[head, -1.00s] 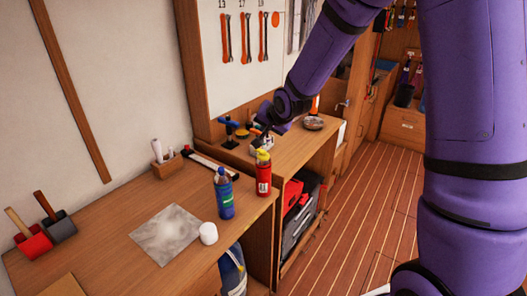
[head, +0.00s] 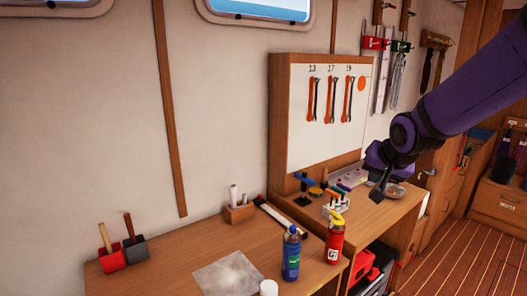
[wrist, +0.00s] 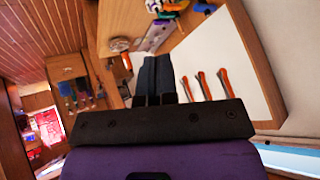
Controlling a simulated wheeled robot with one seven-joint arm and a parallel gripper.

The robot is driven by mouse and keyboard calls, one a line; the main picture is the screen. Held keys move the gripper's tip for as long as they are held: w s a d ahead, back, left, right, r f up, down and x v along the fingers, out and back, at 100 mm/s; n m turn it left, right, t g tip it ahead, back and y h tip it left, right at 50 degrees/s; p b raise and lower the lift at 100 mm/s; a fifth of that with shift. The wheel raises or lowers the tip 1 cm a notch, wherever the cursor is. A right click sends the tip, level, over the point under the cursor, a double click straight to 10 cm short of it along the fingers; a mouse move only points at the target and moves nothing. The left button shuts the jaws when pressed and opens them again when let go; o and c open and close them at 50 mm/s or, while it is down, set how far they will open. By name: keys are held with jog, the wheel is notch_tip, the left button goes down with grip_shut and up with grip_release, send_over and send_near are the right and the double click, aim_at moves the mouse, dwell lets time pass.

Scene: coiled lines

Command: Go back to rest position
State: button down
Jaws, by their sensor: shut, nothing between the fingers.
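My gripper (head: 377,195) hangs at the end of my purple arm in the head view, in front of the right end of the far bench. In the wrist view its dark fingers (wrist: 157,78) lie side by side, shut and empty. My gripper is apart from the wall and the tool board, and no object is held.
The tool board (head: 325,115) with several wrenches stands behind the far bench. A blue bottle (head: 291,255) and a red bottle (head: 335,240) stand on the near bench. A small dish (head: 394,190) lies close to my gripper. The floor (head: 470,250) at right is clear.

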jog(key=s+d+r+n+g, duration=0.1)
jog(key=s+r, duration=0.1)
jog(key=s, duration=0.7)
jog(key=s+d+r+n, duration=0.1)
jog(key=s+r+n, duration=0.1)
jog(key=s, duration=0.7)
jog(key=s+d+r+n+g, duration=0.1)
jog(key=s+r, duration=0.2)
jog(key=s, duration=0.6)
jog(key=shift+s+r+g, duration=0.15)
jog(key=shift+r+g, duration=0.15)
jog(key=shift+r, duration=0.1)
